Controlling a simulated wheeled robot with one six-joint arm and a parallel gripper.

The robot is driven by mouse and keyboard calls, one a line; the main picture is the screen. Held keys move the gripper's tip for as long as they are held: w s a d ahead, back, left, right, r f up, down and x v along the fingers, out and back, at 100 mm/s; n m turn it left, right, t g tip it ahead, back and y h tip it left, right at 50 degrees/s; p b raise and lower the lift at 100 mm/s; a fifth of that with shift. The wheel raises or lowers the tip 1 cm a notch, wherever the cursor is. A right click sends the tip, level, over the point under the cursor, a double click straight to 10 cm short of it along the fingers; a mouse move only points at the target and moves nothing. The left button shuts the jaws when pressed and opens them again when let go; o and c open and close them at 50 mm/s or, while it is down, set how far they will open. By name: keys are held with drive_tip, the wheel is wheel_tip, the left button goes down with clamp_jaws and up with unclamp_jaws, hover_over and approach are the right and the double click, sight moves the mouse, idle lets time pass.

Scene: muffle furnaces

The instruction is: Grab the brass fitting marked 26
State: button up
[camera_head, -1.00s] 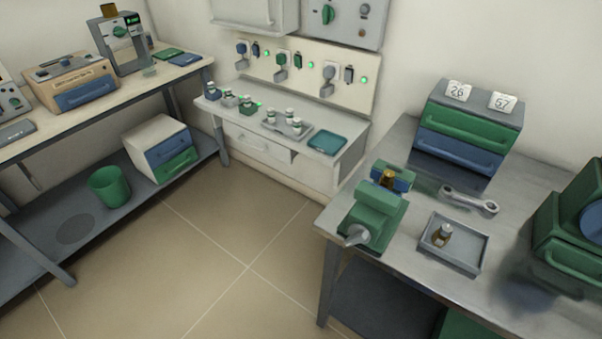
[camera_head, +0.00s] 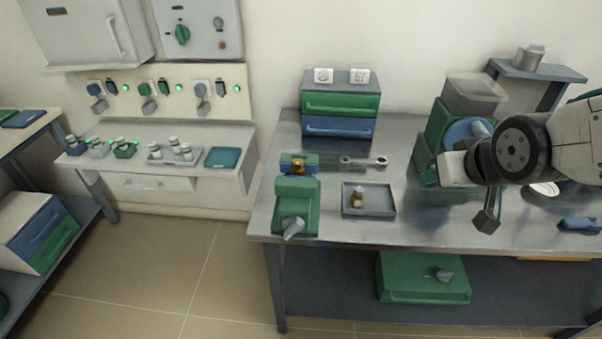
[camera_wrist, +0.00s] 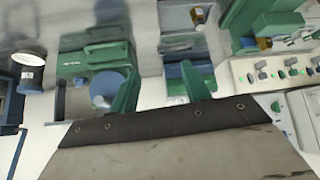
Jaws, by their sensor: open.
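A brass-coloured fitting (camera_head: 298,170) sits in the blue jaws of the green vise (camera_head: 297,204) at the left of the steel bench. A small brass-and-silver piece (camera_head: 358,197) stands in the grey tray (camera_head: 382,206) to the right. Two white cards stand on the drawer unit, the left card (camera_head: 323,75) and the right card (camera_head: 359,75); earlier they read 26 and 57. I see no number on either brass piece. My gripper (camera_head: 487,217) hangs over the bench's right half, well right of both pieces. In the wrist view its green fingers (camera_wrist: 160,70) are apart and empty.
The green and blue drawer unit (camera_head: 341,109) stands behind the vise, with a wrench (camera_head: 363,161) in front. A green machine with a blue disc (camera_head: 464,131) stands near my arm. A blue object (camera_head: 579,225) lies far right. Bench front between tray and gripper is clear.

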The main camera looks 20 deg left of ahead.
drive_tip(key=w+a+f+n+t+y, duration=0.1)
drive_tip(key=a+f, duration=0.1)
drive_tip(key=a, duration=0.3)
drive_tip(key=w+a+f+n+t+y, duration=0.1)
drive_tip(key=w+a+f+y, duration=0.1)
drive_tip(key=a, duration=0.4)
drive_tip(key=n+y, duration=0.3)
drive_tip(key=y, duration=0.1)
approach(300, 165)
drive_tip(key=w+f, duration=0.1)
drive_tip(key=x, duration=0.8)
drive_tip(key=shift+s+a+r, duration=0.15)
drive_tip(key=shift+a+r, duration=0.1)
drive_tip(key=shift+a, duration=0.1)
clamp_jaws()
